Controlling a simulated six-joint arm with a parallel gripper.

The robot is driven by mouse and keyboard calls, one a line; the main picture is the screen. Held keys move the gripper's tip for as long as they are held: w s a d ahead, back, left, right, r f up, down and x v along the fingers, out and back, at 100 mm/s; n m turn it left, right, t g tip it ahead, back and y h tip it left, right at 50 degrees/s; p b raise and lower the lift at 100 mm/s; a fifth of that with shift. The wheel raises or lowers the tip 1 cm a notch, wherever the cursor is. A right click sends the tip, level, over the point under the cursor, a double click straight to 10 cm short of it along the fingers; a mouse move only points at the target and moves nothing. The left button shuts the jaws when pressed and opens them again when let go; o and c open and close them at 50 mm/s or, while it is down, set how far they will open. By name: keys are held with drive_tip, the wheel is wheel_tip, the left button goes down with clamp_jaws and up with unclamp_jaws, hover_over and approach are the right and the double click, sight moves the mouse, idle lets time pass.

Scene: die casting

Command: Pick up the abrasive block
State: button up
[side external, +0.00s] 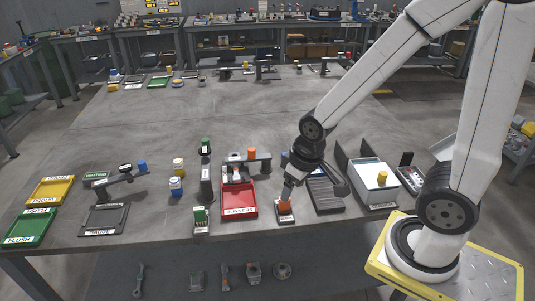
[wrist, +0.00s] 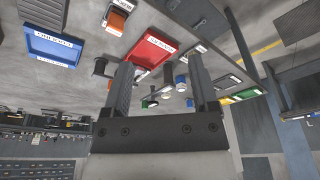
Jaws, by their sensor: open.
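An orange block (side external: 285,204), which looks like the abrasive block, sits in a small dark labelled holder near the front edge of the bench. Its label is too small to read. The orange block also shows at the upper left of the wrist view (wrist: 117,19). My gripper (wrist: 160,66) is open, with nothing between its two dark fingers. In the side view the dark end of my arm hangs just above and behind the orange block, and its fingers are hard to make out there. I cannot tell the exact gap.
A red tray (side external: 238,203) lies left of the orange block, and a dark ribbed tray (side external: 325,193) lies to its right. A white bin (side external: 374,182) stands further right. A green-topped post (side external: 206,170) and several small items stand left. The bench middle is clear.

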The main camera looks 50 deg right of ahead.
idle(0.4)
drive_tip(key=m+g, duration=0.2)
drive_tip(key=m, duration=2.3)
hover_over(284, 205)
drive_tip(key=f, duration=1)
drive_tip(key=shift+w+d+f, duration=0.2)
drive_tip(key=shift+w, duration=0.1)
drive_tip(key=shift+w+d+f+m+g, duration=0.15)
drive_tip(key=shift+d+f+m+g, duration=0.3)
drive_tip(key=shift+m, duration=0.55)
drive_tip(key=shift+f, duration=0.1)
drive_tip(key=shift+f, duration=0.1)
drive_tip(key=shift+f, duration=1.2)
drive_tip(key=shift+f, duration=0.1)
